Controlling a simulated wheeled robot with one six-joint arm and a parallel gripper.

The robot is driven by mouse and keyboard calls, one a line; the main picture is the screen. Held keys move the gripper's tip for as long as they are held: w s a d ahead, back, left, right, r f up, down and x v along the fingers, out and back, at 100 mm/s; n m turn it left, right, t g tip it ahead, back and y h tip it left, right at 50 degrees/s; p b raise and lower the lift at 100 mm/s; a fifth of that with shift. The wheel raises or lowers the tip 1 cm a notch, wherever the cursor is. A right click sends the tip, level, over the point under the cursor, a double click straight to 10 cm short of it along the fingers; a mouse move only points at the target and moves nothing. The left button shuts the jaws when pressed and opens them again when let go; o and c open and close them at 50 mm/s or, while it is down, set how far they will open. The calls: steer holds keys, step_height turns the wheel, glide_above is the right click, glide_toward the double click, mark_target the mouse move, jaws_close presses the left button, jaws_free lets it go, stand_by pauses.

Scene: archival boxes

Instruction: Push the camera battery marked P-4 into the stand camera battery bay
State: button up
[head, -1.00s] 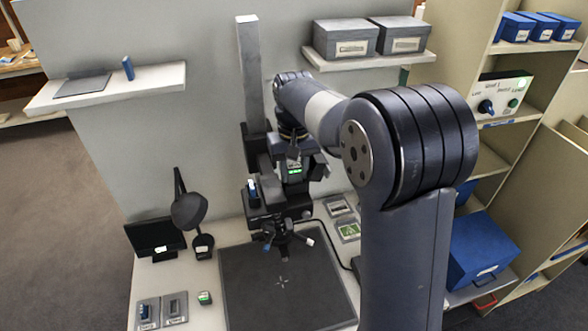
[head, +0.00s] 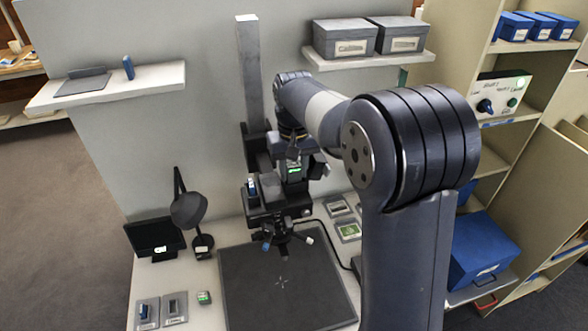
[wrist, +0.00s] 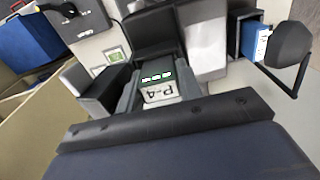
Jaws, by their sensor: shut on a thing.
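In the wrist view, the camera battery marked P-4 (wrist: 160,92) shows its white label and a row of green lights. My gripper (wrist: 157,84) is shut on it, with a dark finger on each side. The battery's far end meets a dark block, part of the stand camera (wrist: 150,32); how deep it sits in the bay is hidden. In the head view, my gripper (head: 294,168) is at the stand camera (head: 268,200) on the upright column (head: 250,75), with green lights between its fingers. My arm partly hides this area.
A blue-and-white piece (head: 252,187) stands in the stand camera's left side. Below is a dark baseboard (head: 285,285). A desk lamp (head: 189,211) and monitor (head: 154,238) stand to the left. Grey boxes (head: 345,38) sit on the upper shelf. Small trays (head: 174,307) lie front left.

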steer(key=shift+s+f, duration=0.2)
steer(key=shift+f, duration=0.35)
steer(key=shift+s+f, duration=0.15)
steer(key=shift+f, duration=0.4)
steer(key=o, duration=1.1)
steer(key=shift+a, duration=0.1)
steer(key=shift+w+r+g+p, duration=0.15)
steer(key=shift+w+r+p, duration=0.05)
steer(key=shift+r+p, duration=0.5)
steer(key=shift+w+r+g+p, duration=0.15)
steer(key=shift+w+r+p, duration=0.05)
steer(key=shift+r+p, duration=1.35)
steer(key=shift+r, duration=1)
